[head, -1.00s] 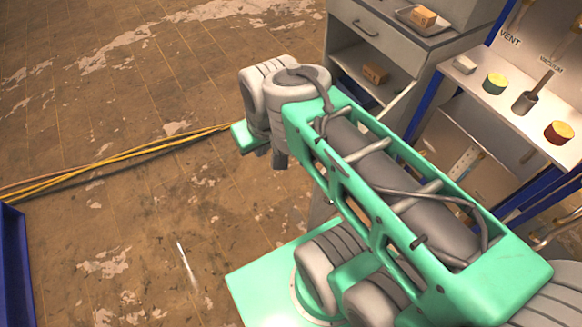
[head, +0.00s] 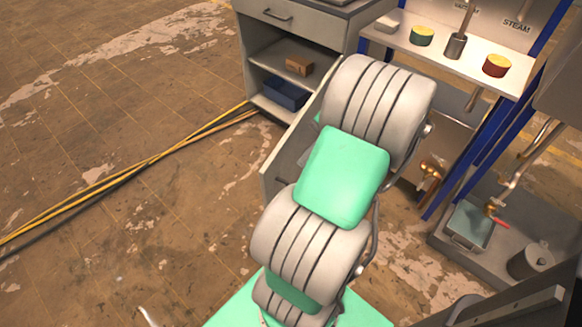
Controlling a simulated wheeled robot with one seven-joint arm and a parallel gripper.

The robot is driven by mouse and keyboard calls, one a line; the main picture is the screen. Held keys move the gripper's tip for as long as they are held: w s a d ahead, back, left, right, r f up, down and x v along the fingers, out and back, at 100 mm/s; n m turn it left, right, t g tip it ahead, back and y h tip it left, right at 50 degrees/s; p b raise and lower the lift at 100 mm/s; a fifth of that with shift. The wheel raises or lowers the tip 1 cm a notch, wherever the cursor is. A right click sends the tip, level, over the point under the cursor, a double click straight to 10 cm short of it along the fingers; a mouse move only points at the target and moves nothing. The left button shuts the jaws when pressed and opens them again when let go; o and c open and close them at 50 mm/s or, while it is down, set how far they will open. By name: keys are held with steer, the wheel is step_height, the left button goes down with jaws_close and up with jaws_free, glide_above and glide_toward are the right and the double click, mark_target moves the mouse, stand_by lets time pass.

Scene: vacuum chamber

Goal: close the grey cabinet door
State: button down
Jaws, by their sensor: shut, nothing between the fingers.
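The grey cabinet (head: 310,33) stands at the top middle of the head view, with a closed drawer above an open shelf space. Its grey door (head: 284,160) stands open, swung out from the cabinet's right side toward me. A handle (head: 284,181) shows near the door's free edge. My green and grey arm covers much of the door's right part. My gripper is not visible; the arm hides whatever lies behind it, so I cannot tell whether it touches the door.
A brown box (head: 299,66) and a blue bin (head: 285,93) sit inside the cabinet. A blue-framed bench (head: 470,62) with several jars stands right of it. Yellow and black cables (head: 150,161) cross the floor at left. The floor left of the door is otherwise clear.

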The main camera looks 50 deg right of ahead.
mark_target(274, 172)
steer(key=shift+w+a+f+b, duration=0.2)
steer(key=shift+w+a+f, duration=0.7)
steer(key=shift+w+f, duration=0.25)
steer(key=shift+w+a+f+b, duration=0.2)
steer(key=shift+w+a+f, duration=0.7)
steer(key=shift+w+f, duration=0.2)
steer(key=shift+w+a+f+b, duration=0.2)
steer(key=shift+w+a+f, duration=0.7)
steer(key=shift+w+f, duration=0.25)
